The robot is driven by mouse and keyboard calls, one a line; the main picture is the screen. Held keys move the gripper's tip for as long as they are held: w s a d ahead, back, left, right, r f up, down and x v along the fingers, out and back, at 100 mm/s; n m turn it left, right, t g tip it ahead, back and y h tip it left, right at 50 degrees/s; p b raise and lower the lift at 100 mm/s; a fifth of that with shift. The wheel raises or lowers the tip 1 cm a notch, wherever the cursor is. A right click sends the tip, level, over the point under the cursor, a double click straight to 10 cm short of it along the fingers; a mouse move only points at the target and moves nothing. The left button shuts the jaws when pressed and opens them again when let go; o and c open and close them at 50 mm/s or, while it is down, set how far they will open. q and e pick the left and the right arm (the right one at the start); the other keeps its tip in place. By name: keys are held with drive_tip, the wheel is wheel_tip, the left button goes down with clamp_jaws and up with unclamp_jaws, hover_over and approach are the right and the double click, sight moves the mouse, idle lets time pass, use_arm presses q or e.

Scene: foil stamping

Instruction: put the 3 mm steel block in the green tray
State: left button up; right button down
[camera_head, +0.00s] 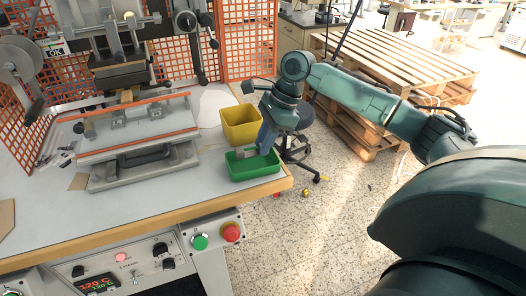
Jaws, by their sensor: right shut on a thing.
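The green tray (254,173) sits at the front right corner of the workbench. My right gripper (262,150) points down over the tray, with its fingertips at or just inside the rim. It is shut on a small grey block (244,154), which I take as the steel block. The block shows at the tray's back left. I cannot tell whether it touches the tray floor, and its thickness cannot be read. My left gripper is not in view.
A yellow bin (240,128) stands just behind the green tray. The stamping press base (140,160) is to the left. An orange mesh guard (250,40) stands behind. Control buttons (230,232) are below the bench's front edge. Wooden pallets (400,60) lie beyond my right arm.

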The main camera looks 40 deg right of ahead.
wheel_tip(320, 180, down, 3)
drive_tip(key=shift+f, duration=0.35)
drive_tip(key=c, duration=1.3)
unclamp_jaws()
drive_tip(key=shift+f, duration=0.1)
drive_tip(key=shift+o, duration=0.2)
drive_tip(key=v, duration=1.2)
drive_tip(key=shift+s, duration=0.1)
